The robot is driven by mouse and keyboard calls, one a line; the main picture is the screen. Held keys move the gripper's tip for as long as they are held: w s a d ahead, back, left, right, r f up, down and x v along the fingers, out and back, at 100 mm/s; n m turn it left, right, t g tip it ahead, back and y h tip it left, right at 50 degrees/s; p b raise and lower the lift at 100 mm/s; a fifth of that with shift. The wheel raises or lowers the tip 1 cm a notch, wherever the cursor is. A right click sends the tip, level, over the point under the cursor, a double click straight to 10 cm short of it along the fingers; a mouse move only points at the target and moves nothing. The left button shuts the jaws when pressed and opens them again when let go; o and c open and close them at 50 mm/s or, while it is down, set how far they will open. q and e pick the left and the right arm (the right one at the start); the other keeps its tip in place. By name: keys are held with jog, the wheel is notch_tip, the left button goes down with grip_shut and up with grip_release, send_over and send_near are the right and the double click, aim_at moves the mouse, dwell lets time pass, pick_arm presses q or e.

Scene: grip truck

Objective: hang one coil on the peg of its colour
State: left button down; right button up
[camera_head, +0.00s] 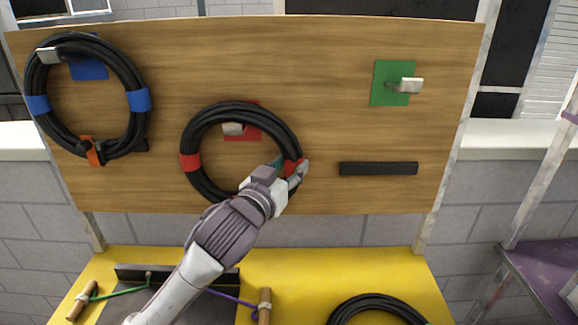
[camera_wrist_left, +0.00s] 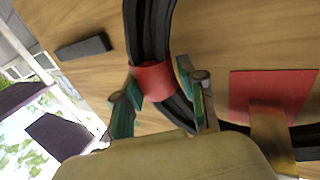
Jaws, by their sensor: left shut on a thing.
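The coil with red bands (camera_head: 190,161) is black and stands upright against the wooden board. Its ring surrounds the end of the peg (camera_head: 233,129) on the red plate (camera_head: 251,134), with the peg just under the ring's top; whether they touch I cannot tell. My left gripper (camera_head: 294,172) is shut on the coil's right side at a red band. In the left wrist view the two fingers (camera_wrist_left: 158,88) straddle that red band (camera_wrist_left: 152,80), and the red plate (camera_wrist_left: 270,92) lies beside it. My right gripper is not in view.
A coil with blue bands (camera_head: 139,100) hangs at the blue plate (camera_head: 90,68). The peg on the green plate (camera_head: 379,84) is empty. A black bar (camera_head: 378,168) is on the board. Another black coil (camera_head: 375,301) lies on the yellow table (camera_head: 290,262).

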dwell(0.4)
pick_arm(q)
jog(key=c, duration=0.6)
grip_release()
jog(key=shift+w+a, duration=0.1)
jog(key=shift+w, duration=0.05)
